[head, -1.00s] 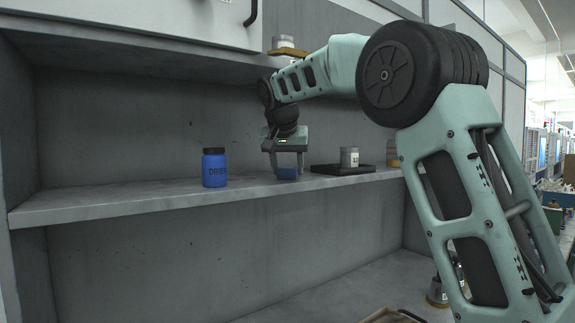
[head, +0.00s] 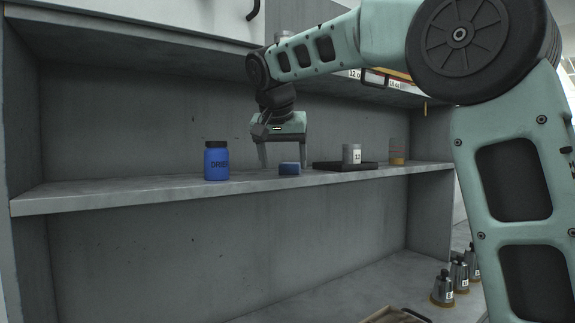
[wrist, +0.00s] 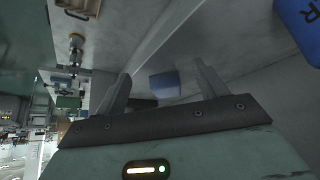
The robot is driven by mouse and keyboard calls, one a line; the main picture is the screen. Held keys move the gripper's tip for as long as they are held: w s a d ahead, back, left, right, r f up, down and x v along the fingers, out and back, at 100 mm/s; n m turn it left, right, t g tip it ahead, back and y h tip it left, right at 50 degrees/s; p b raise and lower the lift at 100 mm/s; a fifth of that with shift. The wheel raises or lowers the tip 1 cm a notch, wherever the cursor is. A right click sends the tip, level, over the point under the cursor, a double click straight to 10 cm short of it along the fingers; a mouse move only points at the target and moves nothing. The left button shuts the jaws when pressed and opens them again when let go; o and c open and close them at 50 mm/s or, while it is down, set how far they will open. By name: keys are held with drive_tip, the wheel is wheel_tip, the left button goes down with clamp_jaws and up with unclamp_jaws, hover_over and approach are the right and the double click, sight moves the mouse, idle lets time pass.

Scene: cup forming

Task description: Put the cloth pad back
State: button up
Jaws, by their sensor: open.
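The cloth pad (head: 289,169) is a small blue block lying on the grey shelf (head: 110,196), between the blue bottle and a black tray. My gripper (head: 282,166) is open above and around the pad's place in the head view, its fingers pointing down. In the wrist view the pad (wrist: 165,85) lies beyond and between the two open fingertips (wrist: 160,82), apart from them. Nothing is held.
A blue bottle (head: 216,163) with a dark cap stands left of the pad. The black tray (head: 330,166) with a grey-lidded weight-like jar (head: 352,154) is to the right. An amber-based jar (head: 397,152) stands farther right. Several metal weights (head: 442,289) stand below.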

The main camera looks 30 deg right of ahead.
drive_tip(key=shift+s+a+b, duration=0.3)
drive_tip(key=shift+s+a, duration=1.15)
drive_tip(key=shift+s, duration=0.1)
